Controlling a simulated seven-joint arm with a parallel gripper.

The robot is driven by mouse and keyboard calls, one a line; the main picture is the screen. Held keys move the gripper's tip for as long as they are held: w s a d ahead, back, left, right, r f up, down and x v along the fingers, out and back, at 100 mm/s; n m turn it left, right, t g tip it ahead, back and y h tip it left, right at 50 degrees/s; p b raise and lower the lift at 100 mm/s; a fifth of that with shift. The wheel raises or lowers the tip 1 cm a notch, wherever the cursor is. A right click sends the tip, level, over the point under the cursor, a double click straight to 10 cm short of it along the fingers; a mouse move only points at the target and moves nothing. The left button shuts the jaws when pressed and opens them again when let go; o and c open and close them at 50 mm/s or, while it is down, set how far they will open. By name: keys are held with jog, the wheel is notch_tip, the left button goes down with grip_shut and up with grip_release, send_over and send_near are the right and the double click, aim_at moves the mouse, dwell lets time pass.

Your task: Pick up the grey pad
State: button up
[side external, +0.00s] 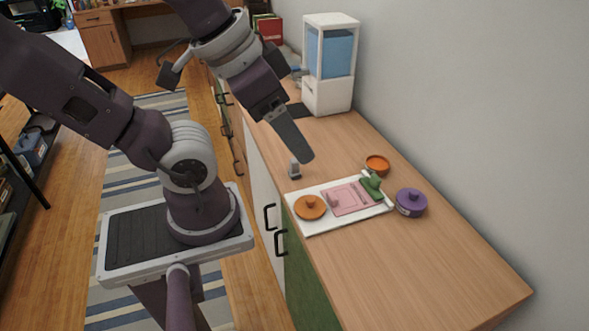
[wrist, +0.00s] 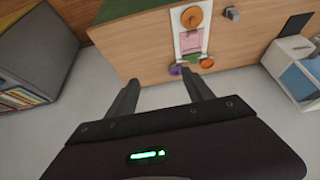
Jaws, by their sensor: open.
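A flat dark grey pad (side external: 297,110) lies on the wooden counter (side external: 440,265) beside the white dispenser, partly hidden behind my gripper's arm in the side view. It also shows at the upper right of the wrist view (wrist: 297,25). A small upright grey piece (side external: 294,170) stands on the counter near the white tray; it is also in the wrist view (wrist: 232,13). My gripper (side external: 306,157) is above the counter, close to the small piece in the picture. In the wrist view its two fingers (wrist: 161,77) are spread and empty, well apart from the pad.
A white tray (side external: 317,228) holds an orange knobbed disc (side external: 310,207), a pink piece (side external: 350,198) and a green piece (side external: 371,188). A purple lidded pot (side external: 411,203) and orange bowl (side external: 377,163) stand beside it. The white dispenser (side external: 327,97) stands by the wall. The counter's near end is clear.

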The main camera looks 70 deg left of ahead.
jog(key=shift+c, duration=0.6)
jog(key=shift+w, duration=0.1)
jog(key=w+a+f+n+g, duration=0.1)
jog(key=w+a+n, duration=0.25)
jog(key=w, duration=0.25)
jog(key=n+g, duration=0.5)
jog(key=n, duration=1)
send_over(295, 160)
jog(key=shift+m, duration=0.25)
notch_tip(295, 160, down, 23)
jog(key=shift+d+r, duration=0.1)
jog(key=shift+d, duration=0.05)
jog(key=f, duration=0.7)
jog(key=shift+a, duration=0.25)
jog(key=shift+r, duration=0.1)
grip_shut()
